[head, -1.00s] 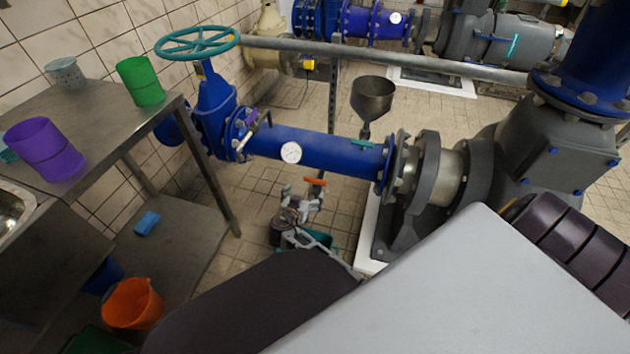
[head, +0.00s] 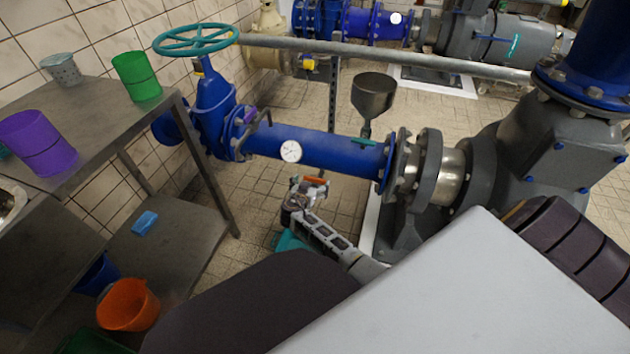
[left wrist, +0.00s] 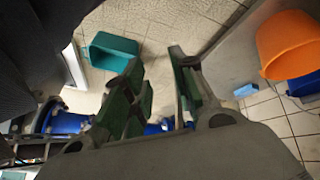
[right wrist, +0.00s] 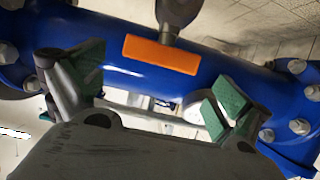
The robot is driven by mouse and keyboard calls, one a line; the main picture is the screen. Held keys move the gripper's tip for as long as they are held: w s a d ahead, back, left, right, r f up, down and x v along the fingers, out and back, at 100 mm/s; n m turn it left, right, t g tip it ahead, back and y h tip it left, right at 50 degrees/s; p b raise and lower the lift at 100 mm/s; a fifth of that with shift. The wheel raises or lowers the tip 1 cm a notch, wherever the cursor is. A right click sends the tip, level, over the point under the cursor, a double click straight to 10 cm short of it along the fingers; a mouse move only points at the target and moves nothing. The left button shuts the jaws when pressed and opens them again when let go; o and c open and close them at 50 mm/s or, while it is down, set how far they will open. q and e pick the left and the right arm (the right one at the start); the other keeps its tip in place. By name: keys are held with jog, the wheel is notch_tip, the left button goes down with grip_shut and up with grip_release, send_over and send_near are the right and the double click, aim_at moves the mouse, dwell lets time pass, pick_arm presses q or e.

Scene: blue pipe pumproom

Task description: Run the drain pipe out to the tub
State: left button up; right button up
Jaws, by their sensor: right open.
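The teal tub (head: 287,241) stands on the floor below the blue pipe, partly hidden by my right arm. It also shows in the left wrist view (left wrist: 112,48). An orange lever (right wrist: 160,54) on a grey fitting lies in front of the blue pipe in the right wrist view. A thin pale tube (right wrist: 160,113) crosses between the fingers; I cannot tell if it is the drain pipe. My right gripper (head: 308,192) is open just below the blue pipe, near the lever, its green-padded fingers apart. My left gripper (left wrist: 157,68) is open and empty, low down.
The blue pipe (head: 335,152) carries a gauge (head: 290,151) and a grey funnel (head: 372,97). A steel table (head: 95,130) with cups stands left. An orange bucket (head: 128,304) is low left. A grey pump (head: 550,150) stands right.

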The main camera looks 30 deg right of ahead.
aim_at(315, 179)
pick_arm(q)
jog(key=shift+w+d+f+t+b, duration=0.1)
jog(key=shift+d+f+t+b, duration=0.2)
jog(key=shift+f, duration=0.5)
jog(key=shift+w+d+f+b, duration=0.1)
jog(key=shift+f+b, duration=0.25)
jog(key=shift+f, duration=0.45)
pick_arm(e)
jog(key=shift+x, duration=2.5)
jog(key=c, duration=0.8)
